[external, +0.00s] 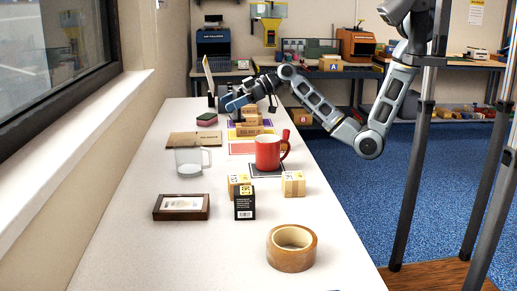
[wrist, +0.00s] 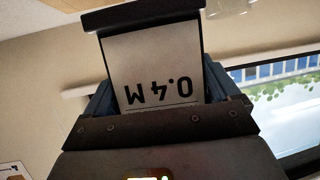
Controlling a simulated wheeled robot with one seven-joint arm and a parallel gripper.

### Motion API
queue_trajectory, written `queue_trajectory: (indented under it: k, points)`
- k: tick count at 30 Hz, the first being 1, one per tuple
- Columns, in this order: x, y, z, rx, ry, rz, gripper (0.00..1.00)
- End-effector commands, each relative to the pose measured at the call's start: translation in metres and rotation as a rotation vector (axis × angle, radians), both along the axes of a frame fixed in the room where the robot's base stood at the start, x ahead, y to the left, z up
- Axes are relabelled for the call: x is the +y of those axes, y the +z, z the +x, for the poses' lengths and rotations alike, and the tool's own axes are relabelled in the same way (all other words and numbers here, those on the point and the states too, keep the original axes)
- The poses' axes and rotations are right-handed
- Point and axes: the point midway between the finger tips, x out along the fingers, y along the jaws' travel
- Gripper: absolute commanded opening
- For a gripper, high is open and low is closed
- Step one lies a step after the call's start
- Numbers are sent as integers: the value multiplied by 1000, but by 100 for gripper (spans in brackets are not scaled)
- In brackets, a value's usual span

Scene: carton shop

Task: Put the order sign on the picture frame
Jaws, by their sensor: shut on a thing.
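The picture frame (external: 181,208) is a dark brown wooden frame with a pale picture, lying flat near the left edge of the table at the front. My gripper (external: 226,105) is at the far end of the table, well away from the frame. It is shut on a thin pale panel, seemingly the order sign (external: 208,75), which stands tilted there. In the wrist view the sign (wrist: 152,70) sits between the blue-grey fingers, with upside-down "0.4 M" lettering and a dark bar along its top edge. Whether its lower end touches the table is unclear.
Between gripper and frame are a sponge (external: 207,119), a wooden board (external: 183,140), a glass mug (external: 188,162) and stacked cartons (external: 250,131). A red mug (external: 268,153), small boxes (external: 293,184), a black box (external: 244,204) and a tape roll (external: 291,256) stand right of the frame.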

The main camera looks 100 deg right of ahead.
Motion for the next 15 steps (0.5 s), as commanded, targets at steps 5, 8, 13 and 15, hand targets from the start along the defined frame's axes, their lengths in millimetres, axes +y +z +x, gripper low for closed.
queue_trajectory:
  k: [5,8,13,15]
  points:
    - [78,5,53,-1,202,2,59]
    - [122,9,74,-3,308,2,59]
    - [193,17,99,-5,467,-2,59]
    - [216,20,105,-6,517,-2,59]
